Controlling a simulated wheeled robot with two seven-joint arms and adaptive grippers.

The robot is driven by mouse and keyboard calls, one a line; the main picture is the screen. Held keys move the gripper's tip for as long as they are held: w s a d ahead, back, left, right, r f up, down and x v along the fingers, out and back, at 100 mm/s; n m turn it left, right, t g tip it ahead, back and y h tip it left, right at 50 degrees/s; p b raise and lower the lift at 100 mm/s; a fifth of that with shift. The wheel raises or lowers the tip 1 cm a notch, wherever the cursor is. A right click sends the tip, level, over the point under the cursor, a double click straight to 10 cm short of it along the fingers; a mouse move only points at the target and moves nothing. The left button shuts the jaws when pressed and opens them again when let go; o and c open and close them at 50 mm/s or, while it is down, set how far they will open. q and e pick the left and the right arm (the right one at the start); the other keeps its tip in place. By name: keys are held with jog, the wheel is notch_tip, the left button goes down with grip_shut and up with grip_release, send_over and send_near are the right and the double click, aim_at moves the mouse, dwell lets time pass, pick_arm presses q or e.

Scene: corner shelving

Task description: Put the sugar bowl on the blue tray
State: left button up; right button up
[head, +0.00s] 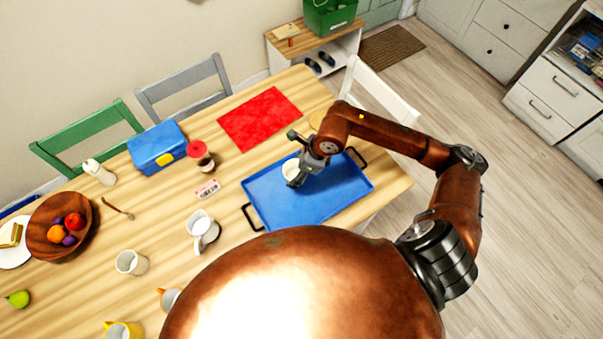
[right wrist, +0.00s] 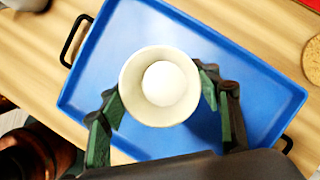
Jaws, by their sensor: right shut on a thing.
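The sugar bowl (head: 290,169) is a small off-white round bowl with a white filling or lid, seen from above in the right wrist view (right wrist: 130,87). My right gripper (head: 297,162) is shut on it, with one green-padded finger on either side. The blue tray (head: 335,196) lies on the table with a black handle at each end; it fills much of the right wrist view (right wrist: 100,55). The bowl is over the tray's surface; I cannot tell whether its base touches it. My left gripper is not in view.
A red cloth (head: 260,118) lies beyond the tray. A jar with a red lid (head: 200,155), a white label card (head: 207,189) and a white pitcher (head: 203,232) stand left of it. The tray's right part is bare. A white chair (head: 375,90) stands behind my right arm.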

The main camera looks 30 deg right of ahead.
jog(key=d+f, duration=0.1)
jog(key=w+f, duration=0.1)
jog(key=d+f, duration=0.1)
jog(key=f, duration=0.1)
jog(key=shift+w+d, duration=0.3)
jog(key=shift+w, duration=0.05)
jog(key=shift+w+d+f, duration=0.15)
jog(key=shift+f, duration=1.5)
jog(key=shift+f, duration=0.15)
jog(key=o, duration=1.4)
jog(key=v, duration=1.2)
